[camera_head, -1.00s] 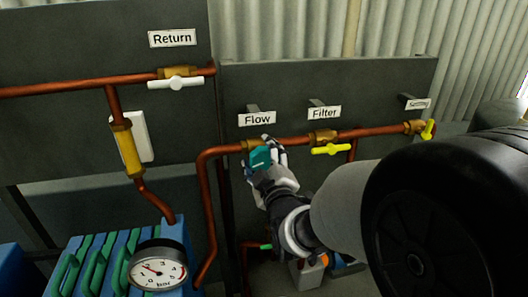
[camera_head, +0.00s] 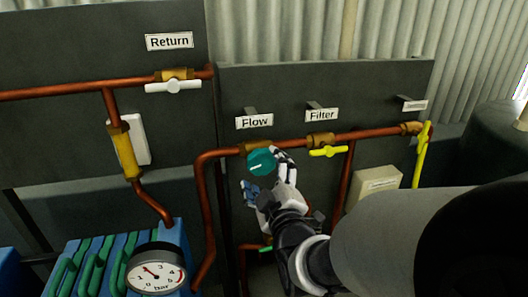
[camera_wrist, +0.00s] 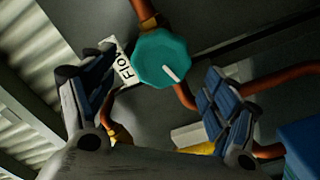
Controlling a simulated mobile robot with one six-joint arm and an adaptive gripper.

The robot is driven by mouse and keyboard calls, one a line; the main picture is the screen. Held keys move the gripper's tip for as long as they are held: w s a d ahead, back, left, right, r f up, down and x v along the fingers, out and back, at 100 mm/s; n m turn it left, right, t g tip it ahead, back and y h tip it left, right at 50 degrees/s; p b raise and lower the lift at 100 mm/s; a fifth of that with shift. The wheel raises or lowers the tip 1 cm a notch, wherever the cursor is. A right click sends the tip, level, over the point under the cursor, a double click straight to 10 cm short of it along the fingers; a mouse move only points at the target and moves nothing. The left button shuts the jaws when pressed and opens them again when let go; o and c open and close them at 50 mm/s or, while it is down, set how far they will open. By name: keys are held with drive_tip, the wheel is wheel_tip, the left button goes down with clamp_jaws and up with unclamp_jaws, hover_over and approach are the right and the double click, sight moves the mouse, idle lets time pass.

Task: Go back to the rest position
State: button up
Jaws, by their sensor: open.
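My gripper (camera_head: 268,176) is open and empty in the head view, just below and right of the teal Flow knob (camera_head: 261,161). The knob is on the copper pipe under the "Flow" label (camera_head: 254,121) and has a white mark. In the wrist view the knob (camera_wrist: 163,58) shows beyond and between the spread fingers of my gripper (camera_wrist: 155,95), apart from them as far as I can see. The blue-padded fingers are wide apart.
A yellow-handled Filter valve (camera_head: 327,152) is right of the knob, with another yellow handle (camera_head: 422,155) farther right. A white-handled Return valve (camera_head: 173,86) is at upper left. A pressure gauge (camera_head: 156,270) stands at lower left. Copper pipe (camera_head: 206,200) runs down left of my gripper.

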drive_tip(key=shift+v, duration=0.9)
drive_tip(key=s+d+f+m+g+h, duration=0.35)
drive_tip(key=s+d+m+g, duration=0.35)
drive_tip(key=s+d, duration=0.25)
drive_tip(key=s+d+f+m+g, duration=0.1)
drive_tip(key=s+d+m+g, duration=0.2)
drive_tip(key=s, duration=0.6)
drive_tip(key=s+d+f+m+g+h, duration=0.1)
drive_tip(key=s+d+f+m+g, duration=0.1)
drive_tip(key=s, duration=0.7)
drive_tip(key=shift+d+m+g, duration=0.35)
drive_tip(key=shift+m+g, duration=0.05)
drive_tip(key=shift+m, duration=0.3)
drive_tip(key=shift+w+h, duration=0.1)
drive_tip(key=shift+h, duration=0.15)
